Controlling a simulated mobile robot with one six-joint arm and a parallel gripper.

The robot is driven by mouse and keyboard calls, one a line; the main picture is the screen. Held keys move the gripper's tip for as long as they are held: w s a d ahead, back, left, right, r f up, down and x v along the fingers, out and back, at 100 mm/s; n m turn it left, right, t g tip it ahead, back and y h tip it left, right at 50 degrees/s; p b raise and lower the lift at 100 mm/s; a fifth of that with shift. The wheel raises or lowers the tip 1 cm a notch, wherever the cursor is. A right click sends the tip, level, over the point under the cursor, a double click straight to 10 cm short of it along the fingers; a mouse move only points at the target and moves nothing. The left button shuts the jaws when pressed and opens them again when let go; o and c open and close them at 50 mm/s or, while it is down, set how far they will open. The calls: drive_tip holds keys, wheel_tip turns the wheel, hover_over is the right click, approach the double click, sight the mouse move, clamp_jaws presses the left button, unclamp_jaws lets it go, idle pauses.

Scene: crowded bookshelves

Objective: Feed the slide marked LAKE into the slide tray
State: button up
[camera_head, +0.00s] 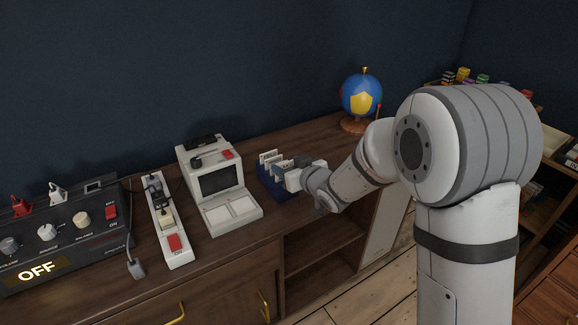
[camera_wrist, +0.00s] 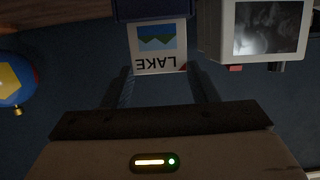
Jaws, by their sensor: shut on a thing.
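The LAKE slide (camera_wrist: 160,50) is a white square with a landscape picture and a red corner mark. It appears upside down in the wrist view. My gripper (camera_wrist: 158,70) is shut on it, one finger at each side edge. A dark blue rack (camera_wrist: 150,9) lies just beyond the slide's far edge; I cannot tell if the slide sits in it or is clear of it. In the head view my gripper (camera_head: 296,178) is at the right of the blue rack (camera_head: 268,185), which holds several white slides (camera_head: 269,157). My gripper hides part of the rack.
A white viewer with a dark screen (camera_head: 220,180) stands left of the rack; it also shows in the wrist view (camera_wrist: 268,28). A globe (camera_head: 362,96) stands at the back right. A power strip (camera_head: 168,220) and a control box reading OFF (camera_head: 65,235) are farther left.

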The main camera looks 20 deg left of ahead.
drive_tip(key=shift+f+b, duration=0.85)
drive_tip(key=shift+f, duration=0.15)
drive_tip(key=o, duration=1)
drive_tip(key=shift+o, duration=0.2)
drive_tip(key=p+v, duration=0.1)
drive_tip(key=v, duration=0.6)
drive_tip(key=shift+s+d, duration=0.25)
drive_tip(key=shift+d, duration=0.05)
drive_tip(key=shift+r, duration=0.2)
